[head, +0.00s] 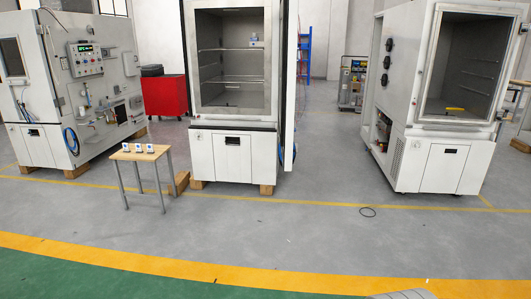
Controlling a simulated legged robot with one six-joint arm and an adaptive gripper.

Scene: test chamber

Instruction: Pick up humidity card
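Three small white-and-dark items stand in a row on a small wooden-topped table (157,157) left of centre: a left one (126,147), a middle one (137,148) and a right one (149,149). They are too small to tell whether any is a humidity card. Another small pale item (256,42) is on the upper shelf inside the open middle chamber (232,160). My gripper is not in view.
A white chamber with a control panel (85,58) stands at left, and another white chamber (440,165) at right. A red cabinet (165,95) is behind. The grey floor before the table is clear.

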